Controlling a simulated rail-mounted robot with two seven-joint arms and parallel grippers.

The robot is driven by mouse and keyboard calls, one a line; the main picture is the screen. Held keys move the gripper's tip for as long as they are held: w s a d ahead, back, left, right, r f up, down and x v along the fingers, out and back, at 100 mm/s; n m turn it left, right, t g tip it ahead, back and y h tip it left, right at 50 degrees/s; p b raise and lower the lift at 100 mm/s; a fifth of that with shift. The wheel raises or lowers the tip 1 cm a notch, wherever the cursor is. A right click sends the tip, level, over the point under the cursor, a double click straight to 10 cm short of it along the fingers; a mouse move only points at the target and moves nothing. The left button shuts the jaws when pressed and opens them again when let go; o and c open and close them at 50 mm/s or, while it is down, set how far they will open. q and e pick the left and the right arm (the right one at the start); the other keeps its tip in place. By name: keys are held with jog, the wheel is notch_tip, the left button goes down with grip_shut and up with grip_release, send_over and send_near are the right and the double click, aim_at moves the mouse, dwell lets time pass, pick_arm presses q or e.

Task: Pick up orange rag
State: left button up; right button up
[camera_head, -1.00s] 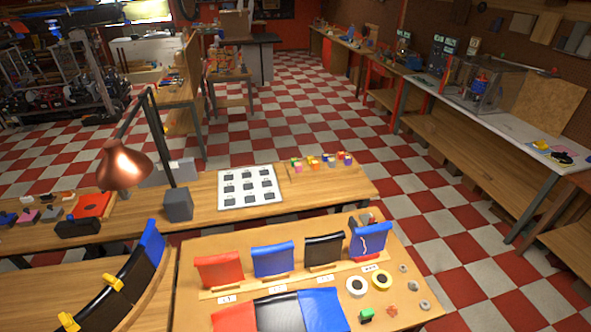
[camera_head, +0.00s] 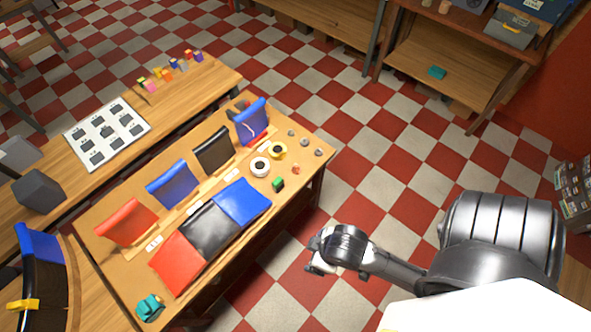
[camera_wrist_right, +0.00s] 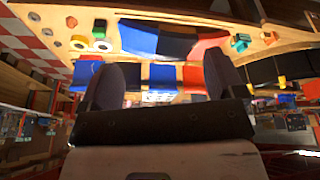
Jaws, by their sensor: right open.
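A small orange thing (camera_wrist_right: 268,37), possibly the orange rag, lies on the wooden surface at the upper right of the right wrist view, beside a teal thing (camera_wrist_right: 240,42). Its shape is too small to tell. The teal thing also shows at the near end of the table in the head view (camera_head: 150,307); I cannot make out the orange thing there. My right gripper (camera_wrist_right: 165,82) is open with nothing between its fingers. In the head view the right gripper (camera_head: 320,262) is over the floor, right of the table and apart from it. My left gripper is not in view.
The table (camera_head: 112,262) carries red, black and blue panels, a white tape roll (camera_head: 260,167), a yellow roll (camera_head: 278,151) and a green block (camera_head: 278,185). A small reddish piece (camera_head: 295,169) lies near its right edge. Checkered floor is open to the right.

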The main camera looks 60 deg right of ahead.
jog(key=shift+o, duration=0.5)
